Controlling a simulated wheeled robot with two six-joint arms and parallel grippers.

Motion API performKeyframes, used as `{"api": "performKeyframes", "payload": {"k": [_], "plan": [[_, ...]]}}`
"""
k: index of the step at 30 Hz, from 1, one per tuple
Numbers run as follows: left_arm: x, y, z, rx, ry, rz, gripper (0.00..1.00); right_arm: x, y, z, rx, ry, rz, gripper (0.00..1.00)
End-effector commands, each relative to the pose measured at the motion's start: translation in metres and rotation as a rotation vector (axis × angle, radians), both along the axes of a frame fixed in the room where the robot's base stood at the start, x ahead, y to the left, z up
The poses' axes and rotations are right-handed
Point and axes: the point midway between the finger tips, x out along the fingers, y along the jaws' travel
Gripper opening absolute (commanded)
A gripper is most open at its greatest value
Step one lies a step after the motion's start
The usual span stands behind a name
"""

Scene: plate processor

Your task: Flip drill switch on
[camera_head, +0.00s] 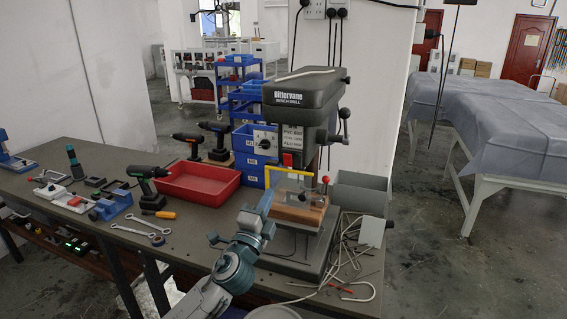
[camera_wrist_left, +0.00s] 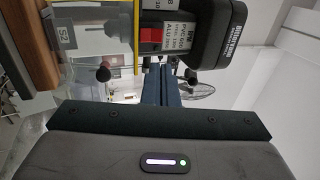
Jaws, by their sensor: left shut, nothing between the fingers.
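The bench drill (camera_head: 302,92) stands on the workbench, with a dark head and labelled front panel. Its red switch (camera_head: 287,159) is low on the front of the head, above the yellow-framed guard (camera_head: 290,172). In the left wrist view the red switch (camera_wrist_left: 151,35) sits beside the printed label, near the top middle. My left gripper (camera_head: 267,194) is in front of the drill, a little below and left of the switch. In the wrist view its dark blue fingers (camera_wrist_left: 158,82) are shut and empty, pointing towards the switch with a gap apparent. My right gripper is not in view.
A red tray (camera_head: 198,184), a green-black cordless drill (camera_head: 150,185) and wrenches (camera_head: 140,227) lie left of the drill. A grey bin (camera_head: 361,192) stands to its right. Bent rods (camera_head: 350,255) lie at the bench's right front. Blue bins (camera_head: 250,150) stand behind.

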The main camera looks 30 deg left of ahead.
Motion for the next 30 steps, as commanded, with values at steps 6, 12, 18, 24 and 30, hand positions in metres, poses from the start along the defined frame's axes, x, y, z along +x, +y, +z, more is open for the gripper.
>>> {"api": "performKeyframes", "payload": {"k": [6, 12, 18, 24, 30], "plan": [[0.041, 0.01, 0.022, -0.003, -0.002, 0.002, 0.0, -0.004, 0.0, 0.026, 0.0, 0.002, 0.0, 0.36], [0.08, 0.019, 0.036, -0.001, -0.001, 0.002, 0.0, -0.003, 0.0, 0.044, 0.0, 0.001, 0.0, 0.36], [0.105, 0.025, 0.043, 0.0, 0.0, 0.001, 0.0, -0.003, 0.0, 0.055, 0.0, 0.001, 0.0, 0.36], [0.114, 0.027, 0.044, 0.0, 0.0, 0.001, 0.0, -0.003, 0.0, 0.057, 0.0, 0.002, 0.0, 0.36], [0.114, 0.027, 0.043, 0.0, 0.0, 0.0, 0.0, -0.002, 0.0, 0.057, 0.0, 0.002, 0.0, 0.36]]}}
